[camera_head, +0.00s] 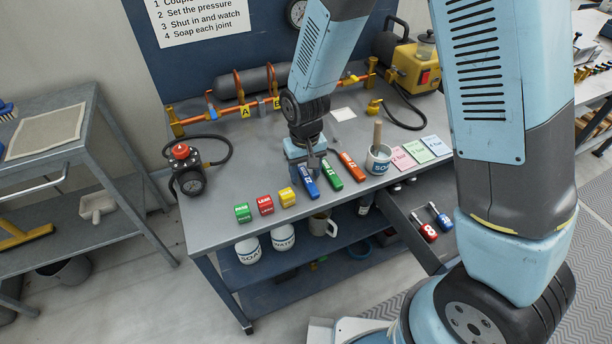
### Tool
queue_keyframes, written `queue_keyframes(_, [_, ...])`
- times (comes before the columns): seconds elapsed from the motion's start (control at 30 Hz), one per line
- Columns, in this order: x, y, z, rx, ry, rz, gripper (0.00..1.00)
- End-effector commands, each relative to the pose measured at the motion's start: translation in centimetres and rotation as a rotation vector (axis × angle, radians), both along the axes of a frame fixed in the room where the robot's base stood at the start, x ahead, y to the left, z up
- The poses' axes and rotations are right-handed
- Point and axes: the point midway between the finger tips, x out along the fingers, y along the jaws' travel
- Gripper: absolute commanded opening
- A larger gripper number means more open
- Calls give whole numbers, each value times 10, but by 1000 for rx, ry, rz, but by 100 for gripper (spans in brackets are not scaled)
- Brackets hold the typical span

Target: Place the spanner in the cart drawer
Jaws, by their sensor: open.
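Several hand tools with coloured, numbered handles, which look like spanners, are in view. A blue one (308,184), a green one (331,175) and an orange one (352,166) lie side by side on the cart's grey top (225,180). The cart drawer (407,218) is pulled open at the right. In it lie a red-handled tool (427,232) and a blue-handled tool (443,219), with metal ends showing. My gripper (306,165) is open and points down at the blue tool's far end. Its fingers hide that end, and I cannot tell whether they touch it.
Green (242,212), red (266,205) and yellow (287,197) blocks stand left of the tools. A soap pot with a brush (379,160) and coloured cards (418,150) are to the right. My arm hides the right side.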

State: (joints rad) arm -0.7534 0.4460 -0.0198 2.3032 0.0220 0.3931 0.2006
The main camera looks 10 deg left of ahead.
Motion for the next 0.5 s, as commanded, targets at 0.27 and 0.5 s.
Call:
queue_keyframes(0.27, [0,0,0,0,0,0,51])
queue_keyframes(0.5, [0,0,0,0,-1,0,28])
